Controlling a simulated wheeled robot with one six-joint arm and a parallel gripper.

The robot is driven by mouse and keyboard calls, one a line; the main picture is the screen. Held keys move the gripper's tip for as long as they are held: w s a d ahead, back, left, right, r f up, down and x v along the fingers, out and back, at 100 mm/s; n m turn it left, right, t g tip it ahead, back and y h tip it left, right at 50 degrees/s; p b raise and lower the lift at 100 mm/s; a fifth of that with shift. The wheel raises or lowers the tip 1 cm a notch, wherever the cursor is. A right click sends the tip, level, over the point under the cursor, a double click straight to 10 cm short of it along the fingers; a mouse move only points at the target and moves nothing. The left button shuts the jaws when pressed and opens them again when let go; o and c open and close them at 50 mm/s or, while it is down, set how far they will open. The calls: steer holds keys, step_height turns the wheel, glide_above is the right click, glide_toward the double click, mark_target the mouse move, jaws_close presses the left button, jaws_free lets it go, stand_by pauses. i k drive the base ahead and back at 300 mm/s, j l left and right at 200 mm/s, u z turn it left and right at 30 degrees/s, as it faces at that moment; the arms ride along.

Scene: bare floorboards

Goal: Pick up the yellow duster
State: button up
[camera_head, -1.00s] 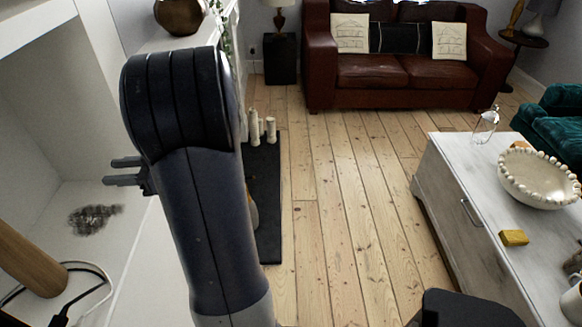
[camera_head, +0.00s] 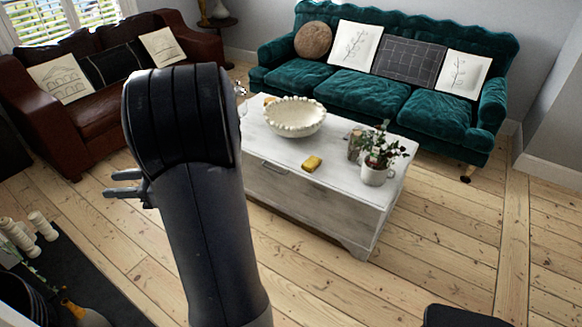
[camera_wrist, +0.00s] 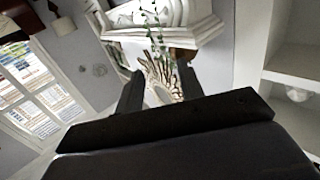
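The yellow duster (camera_head: 312,163) is a small yellow block. It lies near the front edge of the white coffee table (camera_head: 300,185), in the middle of the head view. My gripper (camera_head: 122,184) is at the left of the head view, pointing left, apart from the duster and the table. Its two fingers are spread with nothing between them. In the wrist view my gripper (camera_wrist: 160,88) also shows two dark fingers apart, facing a white mantel and a wall. The duster does not show in the wrist view.
A cream beaded bowl (camera_head: 296,117) and a potted plant (camera_head: 377,160) stand on the table. A green sofa (camera_head: 385,90) is behind it, a brown sofa (camera_head: 95,110) at the left. Candles (camera_head: 20,232) stand at lower left. Floor is clear before the table and at right.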

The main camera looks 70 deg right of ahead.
mark_target(312, 162)
steer(key=z, duration=2.6)
steer(key=u, duration=3.9)
steer(key=z, duration=3.85)
